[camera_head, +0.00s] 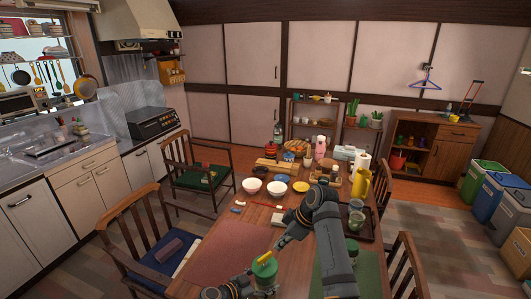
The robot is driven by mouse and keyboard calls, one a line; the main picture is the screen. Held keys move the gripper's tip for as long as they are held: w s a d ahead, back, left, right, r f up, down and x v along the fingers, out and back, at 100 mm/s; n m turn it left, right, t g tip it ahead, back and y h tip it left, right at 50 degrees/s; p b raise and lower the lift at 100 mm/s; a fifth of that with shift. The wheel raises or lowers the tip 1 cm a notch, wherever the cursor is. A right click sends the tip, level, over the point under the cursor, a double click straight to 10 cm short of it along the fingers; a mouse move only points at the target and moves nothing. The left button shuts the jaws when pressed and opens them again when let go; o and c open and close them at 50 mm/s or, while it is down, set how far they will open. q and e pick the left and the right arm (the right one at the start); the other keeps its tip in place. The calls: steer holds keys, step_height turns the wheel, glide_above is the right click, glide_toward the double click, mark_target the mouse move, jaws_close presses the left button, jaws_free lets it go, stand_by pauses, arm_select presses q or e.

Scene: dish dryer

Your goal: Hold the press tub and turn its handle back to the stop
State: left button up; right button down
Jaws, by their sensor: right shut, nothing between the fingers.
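The press tub (264,271) is a small green tub with a yellow part on top, standing near the front edge of the wooden table. My right arm reaches over the table and bends back down to the left. Its right gripper (274,250) is shut and empty, with its tips just above and right of the tub's top; I cannot tell if they touch the handle. My left gripper (249,284) is low at the tub's left side. Its fingers are small and partly hidden, so its grip on the tub cannot be made out.
A reddish mat (222,252) lies left of the tub. A dark tray (352,224) with cups and a yellow pitcher (362,182) are right of my right arm. Chairs surround the table.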

mark_target(265, 260)
steer(key=shift+r, duration=0.85)
steer(key=s+f, duration=0.3)
steer(key=f, duration=0.3)
steer(key=shift+a, duration=0.15)
steer(key=shift+w+a, duration=0.35)
steer(key=shift+a, duration=0.15)
stand_by(0.9)
steer(key=shift+w+d, duration=0.1)
stand_by(0.3)
steer(key=shift+w+d, duration=0.25)
steer(key=shift+w, duration=0.45)
